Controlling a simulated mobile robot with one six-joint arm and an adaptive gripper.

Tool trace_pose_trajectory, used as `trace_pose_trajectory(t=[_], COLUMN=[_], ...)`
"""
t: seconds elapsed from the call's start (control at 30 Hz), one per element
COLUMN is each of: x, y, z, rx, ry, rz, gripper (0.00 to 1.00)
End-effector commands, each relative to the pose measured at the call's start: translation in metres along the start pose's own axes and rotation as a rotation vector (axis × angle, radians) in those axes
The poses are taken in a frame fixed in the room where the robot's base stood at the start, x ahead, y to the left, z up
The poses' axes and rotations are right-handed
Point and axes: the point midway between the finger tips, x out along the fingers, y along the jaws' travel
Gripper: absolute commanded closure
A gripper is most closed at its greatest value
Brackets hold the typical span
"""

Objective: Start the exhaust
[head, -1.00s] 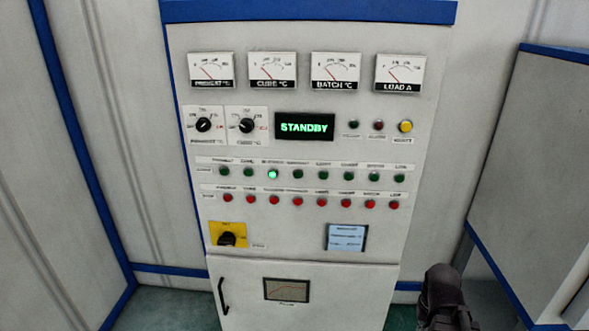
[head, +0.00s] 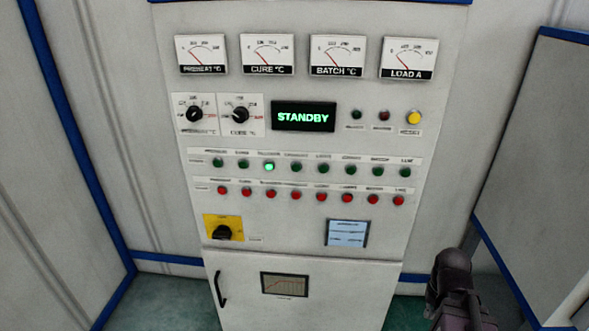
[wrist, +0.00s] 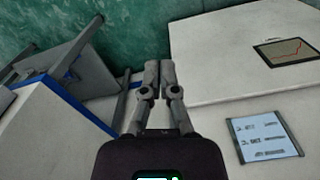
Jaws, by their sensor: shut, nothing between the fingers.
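A white control panel (head: 300,60) stands ahead in the head view. It has a row of green buttons (head: 324,169) above a row of red buttons (head: 320,197). The third green button from the left (head: 269,167) is lit; the others in that row are dark green. The small labels over the buttons are too blurred for me to tell which reads exhaust. A display (head: 303,117) reads STANDBY. My gripper (wrist: 159,66) is shut and empty in the wrist view, apart from the buttons; the button rows are not in that view.
Several dial gauges (head: 337,55) top the panel. Two black knobs (head: 194,114) and a yellow button (head: 414,118) sit below them. A black rotary switch (head: 222,232) on a yellow plate and a notice (head: 347,233) are lower. A cabinet (head: 540,160) stands at right.

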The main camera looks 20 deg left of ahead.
Motion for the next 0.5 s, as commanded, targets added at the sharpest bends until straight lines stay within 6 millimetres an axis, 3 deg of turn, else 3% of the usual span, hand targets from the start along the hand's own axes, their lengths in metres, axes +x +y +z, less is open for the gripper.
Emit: trace_pose_trajectory(t=[0.27,0.5], x=[-0.005,-0.022], y=[-0.007,-0.030], z=[-0.008,-0.032], rx=[-0.034,-0.149], ry=[0.010,0.046], rz=[0.026,0.121], gripper=[1.00,1.00])
